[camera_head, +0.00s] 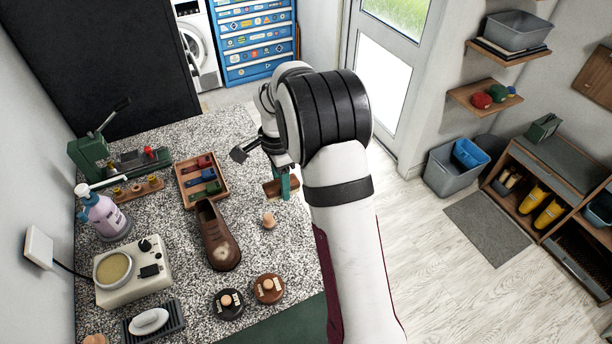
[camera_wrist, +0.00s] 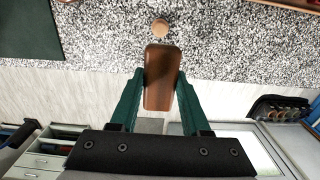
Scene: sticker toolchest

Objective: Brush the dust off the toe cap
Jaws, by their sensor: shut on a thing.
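A brown leather shoe (camera_head: 212,228) lies on the speckled worktop, its toe toward the front. A pale dusty patch (camera_head: 223,252) shows on its toe cap. My gripper (camera_head: 284,184) is shut on a wooden-backed brush (camera_head: 270,188), near the right edge of the worktop, to the right of and behind the shoe. In the wrist view, the brush (camera_wrist: 160,95) sits between the green fingers of my gripper (camera_wrist: 160,78). The brush is apart from the shoe. Its bristles cannot be made out clearly. The shoe is not in the wrist view.
A small wooden knob (camera_head: 269,221) stands between shoe and worktop edge. Two round tins (camera_head: 228,303) (camera_head: 269,288) lie in front of the shoe. A wooden tray (camera_head: 190,172) of small brushes is behind it. A purple bottle (camera_head: 104,214) and a boxy device (camera_head: 134,272) stand left.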

